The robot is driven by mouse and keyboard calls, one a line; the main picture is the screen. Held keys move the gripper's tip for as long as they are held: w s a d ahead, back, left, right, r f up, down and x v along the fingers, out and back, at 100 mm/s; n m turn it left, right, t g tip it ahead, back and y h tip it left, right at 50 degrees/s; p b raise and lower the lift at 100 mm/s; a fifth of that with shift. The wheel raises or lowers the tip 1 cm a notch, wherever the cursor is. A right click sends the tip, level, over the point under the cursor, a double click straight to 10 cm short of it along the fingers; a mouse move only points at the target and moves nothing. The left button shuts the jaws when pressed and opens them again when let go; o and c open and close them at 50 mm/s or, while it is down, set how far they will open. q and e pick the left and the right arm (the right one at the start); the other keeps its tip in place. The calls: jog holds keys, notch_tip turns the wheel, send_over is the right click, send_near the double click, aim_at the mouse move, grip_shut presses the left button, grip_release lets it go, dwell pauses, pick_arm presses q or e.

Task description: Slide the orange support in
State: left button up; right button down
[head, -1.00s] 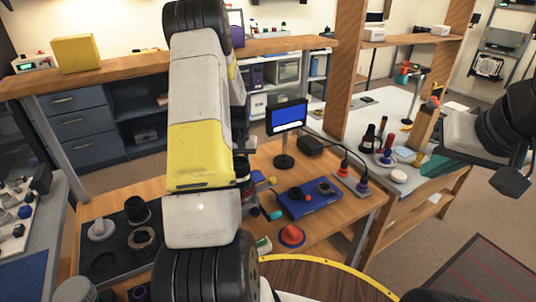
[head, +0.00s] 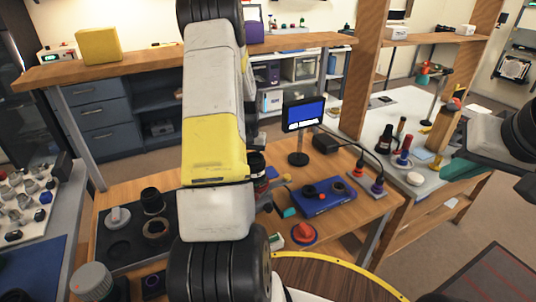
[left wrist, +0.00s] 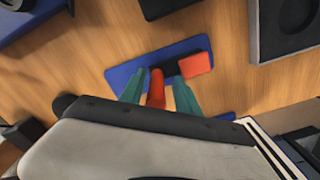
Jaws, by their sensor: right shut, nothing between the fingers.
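In the left wrist view an orange-red upright piece (left wrist: 156,88) stands between the teal fingers of my left gripper (left wrist: 159,92), with narrow gaps seen on both sides. An orange-red block (left wrist: 196,63) beside a black part lies over a blue plate (left wrist: 125,75) on the wooden table. I cannot tell which orange piece is the support. In the head view my left arm hides most of its own gripper and the work spot. My right gripper (head: 458,169) is shut and empty, out at the right by the white side bench.
In the head view a dark tray (head: 112,262) with round lens parts lies at the left of the table. A blue tray (head: 335,205), a small screen (head: 304,115) and a red knob (head: 304,233) stand to the right.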

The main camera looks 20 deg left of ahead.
pick_arm(q)
notch_tip(320, 180, up, 7)
jog(key=shift+r, duration=0.15)
jog(key=shift+r, duration=0.1)
dwell(0.4)
jog(key=shift+d+r, duration=0.15)
jog(key=shift+r, duration=0.15)
jog(key=s+d+r+m+t, duration=0.1)
jog(key=s+d+r+t, duration=0.1)
jog(key=s+d+r, duration=0.5)
jog(key=s+d+r+m+t, duration=0.15)
jog(key=d+r, duration=0.35)
jog(key=r, duration=0.5)
jog(key=s+d+r+t+h, duration=0.1)
jog(key=s+d+r, duration=0.1)
jog(key=s+d, duration=0.2)
jog(key=s+d+r+m+t+h, duration=0.1)
jog(key=s+d+r, duration=0.2)
jog(key=s, duration=0.7)
jog(key=shift+s+d+r+t, duration=0.15)
jog(key=shift+s+d+t, duration=0.2)
jog(key=shift+d, duration=0.7)
